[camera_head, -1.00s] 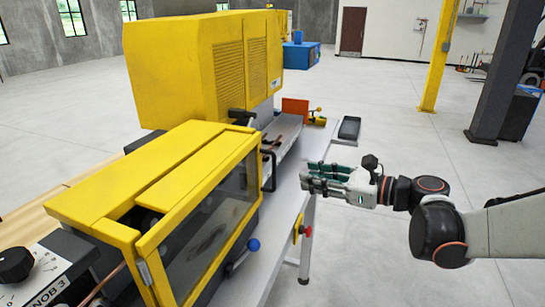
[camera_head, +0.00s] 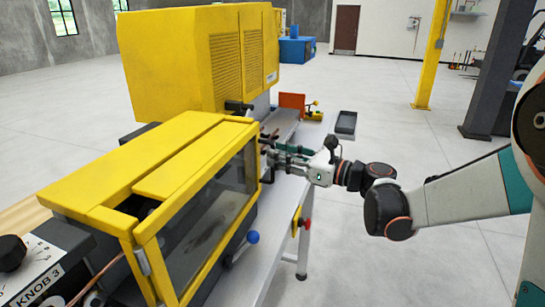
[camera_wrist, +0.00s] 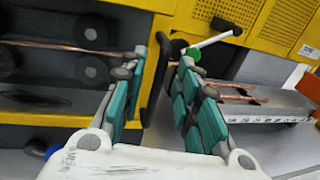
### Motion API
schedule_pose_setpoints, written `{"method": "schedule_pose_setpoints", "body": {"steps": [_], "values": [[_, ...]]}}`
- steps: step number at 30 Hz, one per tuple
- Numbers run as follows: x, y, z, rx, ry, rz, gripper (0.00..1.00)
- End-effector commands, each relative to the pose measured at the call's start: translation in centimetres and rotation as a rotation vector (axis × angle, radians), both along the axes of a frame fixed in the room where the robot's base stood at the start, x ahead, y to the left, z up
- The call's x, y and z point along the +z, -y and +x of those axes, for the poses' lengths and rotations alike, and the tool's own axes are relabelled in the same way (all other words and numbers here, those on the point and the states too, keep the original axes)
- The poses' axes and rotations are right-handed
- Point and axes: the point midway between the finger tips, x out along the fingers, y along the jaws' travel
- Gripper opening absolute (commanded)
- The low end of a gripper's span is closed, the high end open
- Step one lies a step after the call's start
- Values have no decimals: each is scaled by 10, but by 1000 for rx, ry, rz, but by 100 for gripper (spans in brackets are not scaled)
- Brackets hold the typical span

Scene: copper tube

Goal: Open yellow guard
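The yellow guard (camera_head: 195,168) is a box-like cover with a clear window, lowered over the machine at the left in the head view. Its lower frame bar (camera_wrist: 55,119) also shows in the wrist view. The black handle (camera_wrist: 156,78) stands on the guard's right-hand edge. My gripper (camera_wrist: 164,62) is open, with one green-padded finger on each side of the handle. Whether either finger touches it I cannot tell. In the head view my gripper (camera_head: 268,152) reaches in from the right and partly hides the handle.
A blue-knobbed lever (camera_head: 253,237) sticks out below the guard. A white rod with a green end (camera_wrist: 207,43) lies beyond my fingers. Copper tubes (camera_wrist: 235,90) rest on the grey rail at the right. A large yellow housing (camera_head: 175,60) stands behind.

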Motion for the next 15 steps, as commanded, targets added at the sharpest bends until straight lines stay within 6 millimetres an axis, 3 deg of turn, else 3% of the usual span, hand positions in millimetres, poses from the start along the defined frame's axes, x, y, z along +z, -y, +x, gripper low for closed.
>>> {"method": "schedule_pose_setpoints", "body": {"steps": [6,15], "values": [[-1,-20,13,0,0,0,29],[0,-25,15,-1,0,0,29]]}}
